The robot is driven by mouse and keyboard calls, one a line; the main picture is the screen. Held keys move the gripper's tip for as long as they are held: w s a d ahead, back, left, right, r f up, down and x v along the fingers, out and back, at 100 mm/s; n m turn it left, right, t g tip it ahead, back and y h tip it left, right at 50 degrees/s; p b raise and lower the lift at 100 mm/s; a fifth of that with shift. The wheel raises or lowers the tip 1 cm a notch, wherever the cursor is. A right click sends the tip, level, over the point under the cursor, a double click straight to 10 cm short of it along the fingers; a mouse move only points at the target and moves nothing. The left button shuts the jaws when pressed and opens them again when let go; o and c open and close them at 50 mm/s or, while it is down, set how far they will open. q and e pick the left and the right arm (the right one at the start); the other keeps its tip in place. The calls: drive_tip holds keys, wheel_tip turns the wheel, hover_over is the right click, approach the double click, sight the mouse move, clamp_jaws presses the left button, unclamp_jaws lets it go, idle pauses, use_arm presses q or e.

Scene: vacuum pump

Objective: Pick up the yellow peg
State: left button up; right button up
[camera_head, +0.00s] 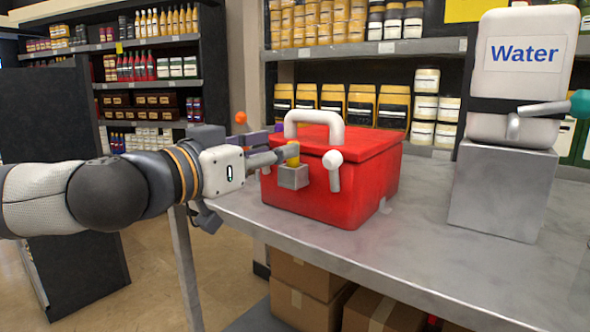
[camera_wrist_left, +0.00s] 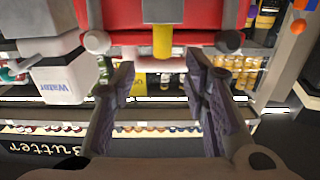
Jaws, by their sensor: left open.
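The yellow peg (camera_head: 293,154) stands upright in a small grey block (camera_head: 293,178) on the front of a red box (camera_head: 340,200). In the left wrist view the peg (camera_wrist_left: 162,42) shows upside down, below the grey block (camera_wrist_left: 163,11). My left gripper (camera_head: 272,148) is open and level with the peg, its fingers pointing at it from the left. In the wrist view the fingertips (camera_wrist_left: 160,68) lie on either side of the peg's line, with the peg just beyond them and nothing between the fingers. My right gripper is not in view.
The red box has a white handle (camera_head: 312,118) and white knobs at its front. It rests on a grey metal table (camera_head: 420,235). A white water container (camera_head: 520,80) stands on a grey block (camera_head: 503,190) at right. Stocked shelves stand behind. Bare tabletop lies in front of the box.

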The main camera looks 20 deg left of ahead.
sight(293, 162)
use_arm(q)
drive_tip(key=x, duration=0.4)
drive_tip(key=shift+w+a, duration=0.1)
drive_tip(key=shift+a, duration=0.05)
drive_tip(key=c, duration=0.9)
drive_tip(key=shift+c, duration=0.2)
